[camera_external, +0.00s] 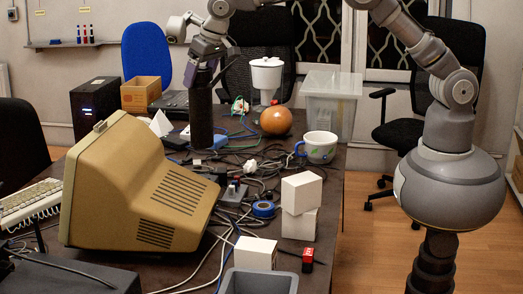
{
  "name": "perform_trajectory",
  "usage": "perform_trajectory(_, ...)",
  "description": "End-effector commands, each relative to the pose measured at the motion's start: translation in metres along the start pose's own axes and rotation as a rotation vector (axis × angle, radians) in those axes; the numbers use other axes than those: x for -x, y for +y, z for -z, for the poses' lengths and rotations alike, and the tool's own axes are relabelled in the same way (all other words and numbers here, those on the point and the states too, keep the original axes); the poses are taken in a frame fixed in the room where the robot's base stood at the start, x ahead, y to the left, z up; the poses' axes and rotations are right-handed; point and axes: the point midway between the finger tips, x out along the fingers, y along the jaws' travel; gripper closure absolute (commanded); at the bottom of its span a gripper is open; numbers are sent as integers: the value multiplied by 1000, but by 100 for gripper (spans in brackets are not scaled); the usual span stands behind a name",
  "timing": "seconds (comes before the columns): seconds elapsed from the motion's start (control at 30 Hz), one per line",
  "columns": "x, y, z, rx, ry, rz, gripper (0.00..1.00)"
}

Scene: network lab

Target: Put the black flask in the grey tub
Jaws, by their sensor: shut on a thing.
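The black flask (202,120) is a tall dark cylinder, upright at the back of the table, left of the orange ball. My gripper (203,79) comes down from above and is shut on its top end. I cannot tell whether the flask's base touches the table. The grey tub (260,273) is at the near edge of the picture, in front of the white boxes. Its lower part is cut off by the frame, and the inside that shows looks empty.
An old beige monitor (140,190) stands at the left. Loose cables, blue tape (263,209), stacked white boxes (301,191), another white box (255,252) and a small red-black block (308,260) lie between flask and tub. A mug (318,147) and orange ball (276,120) stand right of the flask.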

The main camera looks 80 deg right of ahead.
Motion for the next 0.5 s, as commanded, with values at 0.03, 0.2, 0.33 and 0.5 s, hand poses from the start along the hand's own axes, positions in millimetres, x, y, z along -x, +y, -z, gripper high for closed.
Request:
perform_trajectory(0.03, 7, -24, -12, 39, 3, 18, 100)
perform_trajectory(0.2, 25, -90, -56, 153, 1, 65, 100)
perform_trajectory(0.33, 38, -131, -89, 229, 1, 97, 100)
perform_trajectory(0.5, 55, -174, -130, 316, 2, 133, 100)
